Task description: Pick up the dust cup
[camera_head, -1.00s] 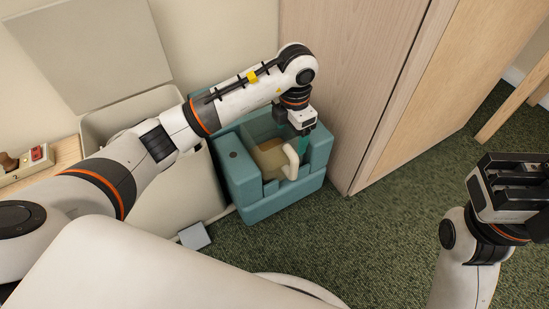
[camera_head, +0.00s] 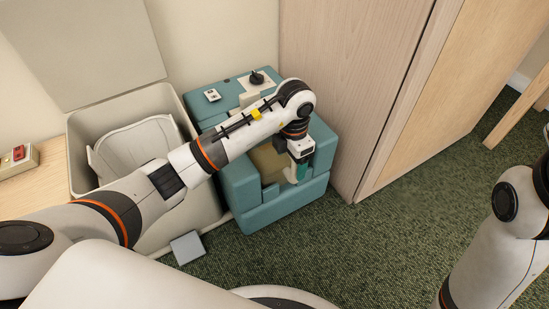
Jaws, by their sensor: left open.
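The beige dust cup (camera_head: 268,163) sits in the front recess of a teal machine (camera_head: 262,215) on the floor. My left arm comes over the machine from the left. My left gripper (camera_head: 299,173) points down at the right side of the cup, by its pale handle. The gripper is open, and its fingers partly hide the handle; I cannot tell whether they touch it. My right arm shows at the right edge, with its gripper out of view.
A wooden cabinet (camera_head: 345,80) stands close on the machine's right. An open pale bin (camera_head: 210,205) stands on its left. A small grey pedal (camera_head: 187,248) lies in front of the bin. Green carpet (camera_head: 380,250) is clear in front and right.

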